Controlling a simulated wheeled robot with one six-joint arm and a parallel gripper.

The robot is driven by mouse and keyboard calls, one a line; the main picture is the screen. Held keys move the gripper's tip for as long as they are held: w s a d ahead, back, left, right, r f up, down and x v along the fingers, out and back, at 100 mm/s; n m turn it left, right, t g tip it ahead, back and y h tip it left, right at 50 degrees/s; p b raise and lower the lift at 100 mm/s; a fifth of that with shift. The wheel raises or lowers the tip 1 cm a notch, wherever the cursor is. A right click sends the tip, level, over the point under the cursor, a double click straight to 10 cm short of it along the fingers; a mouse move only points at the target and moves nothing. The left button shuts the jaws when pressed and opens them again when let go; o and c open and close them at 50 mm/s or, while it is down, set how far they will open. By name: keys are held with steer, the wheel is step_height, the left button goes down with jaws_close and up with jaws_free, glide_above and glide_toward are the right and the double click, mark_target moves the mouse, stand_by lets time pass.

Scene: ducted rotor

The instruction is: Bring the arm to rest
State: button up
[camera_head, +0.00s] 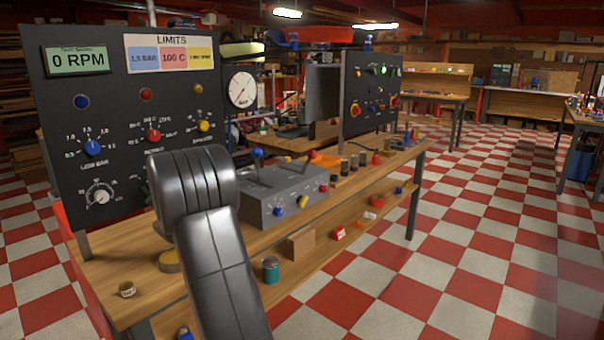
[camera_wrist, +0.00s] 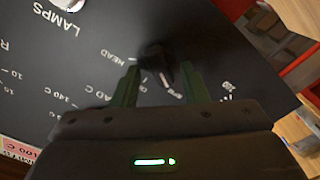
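My arm (camera_head: 205,230) stands in the foreground of the head view, and my gripper is hidden there. In the wrist view my gripper (camera_wrist: 159,72) shows two dark green fingers set apart. A black knob (camera_wrist: 156,60) on a dark panel (camera_wrist: 60,70) lies between the fingertips as seen, with gaps on both sides. Whether the fingers reach around the knob or stay short of it I cannot tell. White lettering around it reads HEAD, and LAMPS stands further off, upside down.
The dark panel with dials (camera_head: 120,115) stands on the left of a wooden bench (camera_head: 110,285). A grey lever box (camera_head: 285,195) and a second panel (camera_head: 370,90) stand further right. A jar (camera_head: 271,270) sits on the lower shelf. The checkered floor (camera_head: 480,240) at right is clear.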

steer(key=m+p, duration=0.4)
steer(key=p, duration=0.2)
steer(key=m+p, duration=0.4)
steer(key=p, duration=0.1)
steer(key=shift+w+d+r+p, duration=0.1)
steer(key=shift+r+p, duration=0.05)
steer(key=shift+p, duration=0.25)
steer(key=shift+d, duration=0.1)
